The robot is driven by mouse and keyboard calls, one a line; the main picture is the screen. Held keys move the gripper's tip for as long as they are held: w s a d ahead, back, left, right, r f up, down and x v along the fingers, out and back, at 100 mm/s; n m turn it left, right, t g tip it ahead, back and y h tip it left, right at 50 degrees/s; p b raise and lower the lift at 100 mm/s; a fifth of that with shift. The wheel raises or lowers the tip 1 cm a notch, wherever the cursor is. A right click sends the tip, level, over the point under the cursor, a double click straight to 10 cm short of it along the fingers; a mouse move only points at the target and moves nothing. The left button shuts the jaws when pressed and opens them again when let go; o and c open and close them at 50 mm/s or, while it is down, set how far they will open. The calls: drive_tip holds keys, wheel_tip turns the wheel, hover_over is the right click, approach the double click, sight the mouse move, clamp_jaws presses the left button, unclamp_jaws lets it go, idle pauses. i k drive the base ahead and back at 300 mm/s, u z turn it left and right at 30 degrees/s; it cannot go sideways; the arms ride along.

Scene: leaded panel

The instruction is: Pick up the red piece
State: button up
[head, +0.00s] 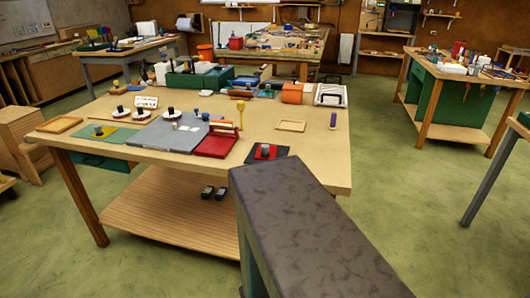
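The worktable (320,165) stands in the middle of the head view. A flat red piece (212,147), like a panel or shallow tray, lies near its front edge, beside a grey board (160,135). To its right is a dark mat (278,154) with some red on it and a small grey cylinder (265,149) on top. Which of these reds is the piece named is too small to tell. My gripper is not in view.
A dark mottled slab (310,220) fills the lower middle foreground and hides part of the worktable's front right. A wooden tray (291,126), a yellow upright tool (239,112) and a purple cylinder (333,120) stand on the table. Green floor (425,195) is open at right.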

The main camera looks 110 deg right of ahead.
sight(264, 151)
drive_tip(key=u, duration=0.05)
drive_tip(key=k, duration=1.3)
drive_tip(key=z, duration=0.7)
